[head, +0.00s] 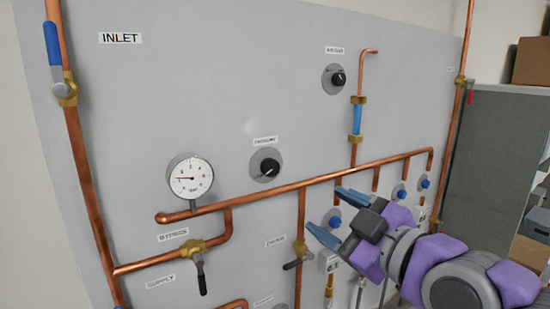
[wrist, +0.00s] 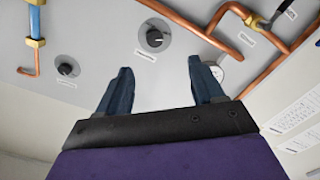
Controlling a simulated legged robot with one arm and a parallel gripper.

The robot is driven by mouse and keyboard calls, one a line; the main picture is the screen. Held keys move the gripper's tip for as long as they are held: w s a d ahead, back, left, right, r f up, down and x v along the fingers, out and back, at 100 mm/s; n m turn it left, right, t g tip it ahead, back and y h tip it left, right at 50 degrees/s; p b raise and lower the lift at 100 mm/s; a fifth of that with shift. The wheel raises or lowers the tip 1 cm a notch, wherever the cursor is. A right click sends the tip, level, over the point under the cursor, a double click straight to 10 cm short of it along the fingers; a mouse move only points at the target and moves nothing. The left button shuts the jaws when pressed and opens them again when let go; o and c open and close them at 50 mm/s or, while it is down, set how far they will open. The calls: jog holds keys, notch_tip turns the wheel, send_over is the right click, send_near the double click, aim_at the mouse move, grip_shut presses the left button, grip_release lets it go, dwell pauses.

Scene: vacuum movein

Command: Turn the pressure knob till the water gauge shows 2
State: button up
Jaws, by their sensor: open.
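The round white water gauge (head: 190,190) is on the grey panel at left in the head view. Its red needle points left, but the numerals are too small to read surely. The black pressure knob (head: 269,167) sits on a grey disc right of the gauge, under a small label. My gripper (head: 328,214) is open and empty, lower right of the knob and apart from it. In the wrist view, the pressure knob (wrist: 154,38) shows beyond the gap between the fingers (wrist: 160,66). The gauge (wrist: 218,72) is partly hidden by the right finger.
A second black knob (head: 337,79) is higher on the panel. A long copper pipe (head: 305,183) runs below the pressure knob and gauge. The panel around the pressure knob is clear.

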jog(key=r, duration=0.1)
jog(key=p, duration=0.7)
send_near(273, 171)
jog(key=x, duration=0.8)
jog(key=shift+w+a, duration=0.15)
jog(key=shift+w, duration=0.1)
jog(key=shift+b, duration=0.3)
jog(key=c, duration=1.1)
jog(key=shift+o, duration=0.2)
jog(key=shift+f, duration=0.1)
